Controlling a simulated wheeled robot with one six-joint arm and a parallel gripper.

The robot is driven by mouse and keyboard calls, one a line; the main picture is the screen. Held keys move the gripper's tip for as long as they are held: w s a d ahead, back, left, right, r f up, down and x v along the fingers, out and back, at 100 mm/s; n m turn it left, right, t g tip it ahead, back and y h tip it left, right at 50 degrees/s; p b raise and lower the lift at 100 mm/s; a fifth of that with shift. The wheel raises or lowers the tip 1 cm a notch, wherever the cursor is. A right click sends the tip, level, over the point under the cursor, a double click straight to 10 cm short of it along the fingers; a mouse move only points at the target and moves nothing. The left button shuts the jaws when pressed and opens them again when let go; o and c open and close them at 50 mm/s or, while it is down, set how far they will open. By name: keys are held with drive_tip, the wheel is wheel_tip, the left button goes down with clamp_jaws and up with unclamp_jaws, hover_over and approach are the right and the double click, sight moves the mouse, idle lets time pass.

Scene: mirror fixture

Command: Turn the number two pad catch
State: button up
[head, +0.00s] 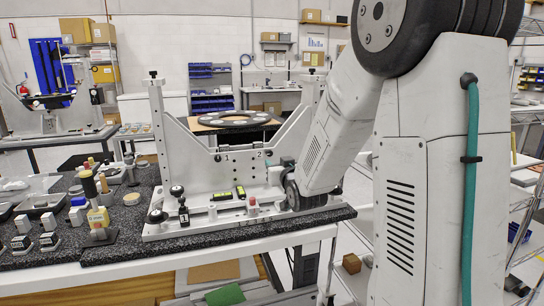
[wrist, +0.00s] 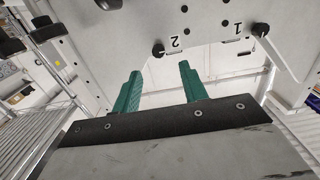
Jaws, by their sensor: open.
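The mirror fixture (head: 190,157) is a pale frame on a granite slab in the head view. Its plate carries the labels 1 and 2. In the wrist view the labels appear upside down. The number two pad catch (wrist: 158,49) shows there as a dark round knob beside the 2; its lever is hard to make out. My gripper (wrist: 160,68) has two green fingers, apart and empty, pointing toward the number two catch. The knob appears just beyond the fingertips; contact is not visible.
A ring-shaped plate (head: 236,119) shows behind the fixture. Dark knobs and yellow-marked levels stand on the fixture base. My arm hides the fixture's right side in the head view.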

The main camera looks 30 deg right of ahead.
sight(270, 153)
drive_tip(key=x, duration=0.8)
drive_tip(key=shift+d+r, duration=0.15)
drive_tip(key=shift+s, duration=0.1)
clamp_jaws()
